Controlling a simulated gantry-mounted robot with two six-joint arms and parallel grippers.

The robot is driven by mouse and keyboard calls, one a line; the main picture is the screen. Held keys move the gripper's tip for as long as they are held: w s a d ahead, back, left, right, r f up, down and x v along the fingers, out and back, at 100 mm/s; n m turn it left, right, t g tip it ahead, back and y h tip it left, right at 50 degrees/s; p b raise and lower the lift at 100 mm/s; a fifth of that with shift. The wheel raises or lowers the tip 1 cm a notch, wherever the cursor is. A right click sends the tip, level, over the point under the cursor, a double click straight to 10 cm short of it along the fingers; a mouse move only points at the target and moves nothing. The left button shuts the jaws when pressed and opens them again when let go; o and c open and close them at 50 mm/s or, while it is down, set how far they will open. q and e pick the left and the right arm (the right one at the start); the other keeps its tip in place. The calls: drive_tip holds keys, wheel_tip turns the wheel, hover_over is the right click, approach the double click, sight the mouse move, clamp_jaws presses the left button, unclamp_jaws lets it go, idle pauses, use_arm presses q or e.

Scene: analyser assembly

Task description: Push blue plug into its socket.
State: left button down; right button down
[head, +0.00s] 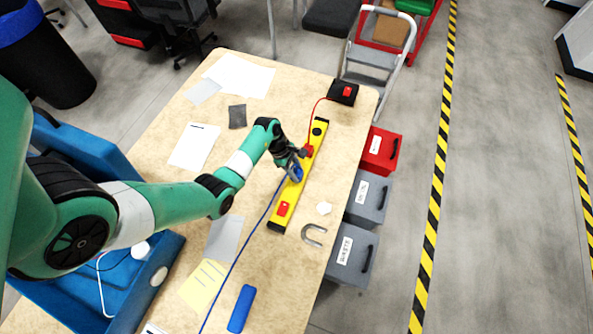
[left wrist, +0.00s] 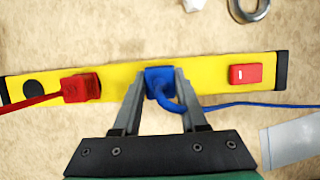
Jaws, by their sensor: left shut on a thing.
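The blue plug (head: 297,174) is at the middle of a yellow power strip (head: 311,167) on the table. It also shows in the left wrist view (left wrist: 158,80), over the yellow strip (left wrist: 210,78), with its blue cable curling off to the right. My left gripper (left wrist: 160,76) is shut on the blue plug, one finger on each side; it shows in the head view too (head: 294,165). The blue socket is hidden under the plug, and I cannot tell how deep the plug sits. My right gripper is in neither view.
A red plug (left wrist: 80,87) sits on the strip beside the blue one, near a dark round socket (left wrist: 33,89). A red switch (left wrist: 245,73) is at the other end. A horseshoe-shaped metal piece (head: 314,236) and a white piece (head: 323,208) lie close by.

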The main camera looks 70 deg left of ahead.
use_arm(q)
drive_tip(key=shift+f+b, duration=0.45)
drive_tip(key=shift+f, duration=0.15)
drive_tip(key=shift+c, duration=1.8)
unclamp_jaws()
drive_tip(key=p+v, duration=0.4)
drive_tip(key=v, duration=0.7)
drive_tip(key=shift+s+r, duration=0.2)
drive_tip(key=shift+r, duration=0.1)
drive_tip(key=shift+a, duration=0.1)
